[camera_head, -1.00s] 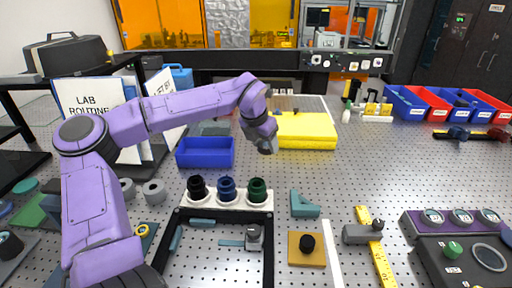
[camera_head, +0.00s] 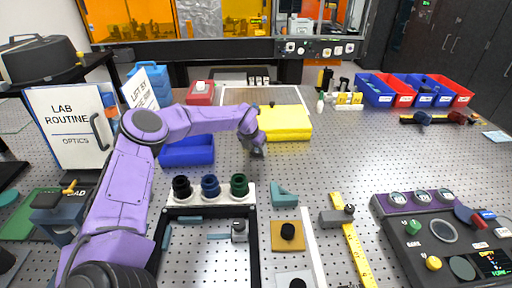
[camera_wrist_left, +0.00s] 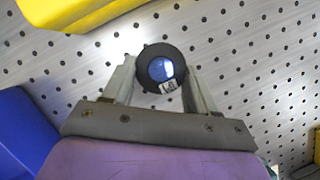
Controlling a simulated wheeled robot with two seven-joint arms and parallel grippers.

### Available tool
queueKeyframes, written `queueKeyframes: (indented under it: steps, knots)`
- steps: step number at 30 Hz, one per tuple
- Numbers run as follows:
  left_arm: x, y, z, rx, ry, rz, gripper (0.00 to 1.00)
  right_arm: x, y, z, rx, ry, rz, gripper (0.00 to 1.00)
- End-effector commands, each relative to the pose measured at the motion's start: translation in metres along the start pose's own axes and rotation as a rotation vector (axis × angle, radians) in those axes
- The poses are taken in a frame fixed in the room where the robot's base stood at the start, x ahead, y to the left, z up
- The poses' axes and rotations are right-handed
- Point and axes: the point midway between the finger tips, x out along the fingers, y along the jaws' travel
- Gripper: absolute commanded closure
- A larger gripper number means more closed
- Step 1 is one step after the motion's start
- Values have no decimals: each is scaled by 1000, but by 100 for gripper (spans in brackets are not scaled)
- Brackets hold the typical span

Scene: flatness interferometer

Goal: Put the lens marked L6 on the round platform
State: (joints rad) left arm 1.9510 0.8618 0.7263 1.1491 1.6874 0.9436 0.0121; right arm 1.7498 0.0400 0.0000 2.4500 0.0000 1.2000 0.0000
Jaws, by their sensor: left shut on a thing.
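My left gripper (camera_head: 257,149) is shut on a round lens in a black ring mount (camera_wrist_left: 148,55). In the left wrist view the ring sits between the two grey fingers of my left gripper (camera_wrist_left: 160,68). A small white label is on the ring's lower edge; its mark is tilted and hard to read. The held lens is above the perforated table, in front of the yellow box's left end. A flat disc with a pale rim (camera_head: 443,231) lies on the dark console at the right; I cannot tell whether it is the round platform. My right gripper is not in view.
A yellow box (camera_head: 285,124) and a blue bin (camera_head: 187,152) stand near the held lens. A white rack (camera_head: 211,195) with black, blue and green round pieces is in front. A yellow ruler (camera_head: 355,250) lies right of centre. The table (camera_head: 400,165) beyond the console is mostly clear.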

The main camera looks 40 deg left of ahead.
Motion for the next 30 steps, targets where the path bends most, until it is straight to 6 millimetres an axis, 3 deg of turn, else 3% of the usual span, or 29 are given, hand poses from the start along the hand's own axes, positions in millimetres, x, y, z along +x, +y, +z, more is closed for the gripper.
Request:
queueKeyframes:
  steps: [6, 7, 9, 20, 21, 30]
  knots:
    - [4, 0, -2, 0, 1, 0, 74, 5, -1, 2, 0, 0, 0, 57]
    - [4, 0, -2, 0, 1, 0, 39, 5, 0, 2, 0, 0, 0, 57]
    - [3, 0, -2, 0, 1, 0, 17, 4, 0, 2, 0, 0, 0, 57]
    - [-5, 0, 2, 0, 1, 0, 17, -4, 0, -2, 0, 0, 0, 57]
    - [-7, 0, 0, 0, -1, -1, 17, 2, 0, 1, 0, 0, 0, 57]
    - [-81, 0, 0, -1, -4, -2, 17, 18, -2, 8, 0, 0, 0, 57]
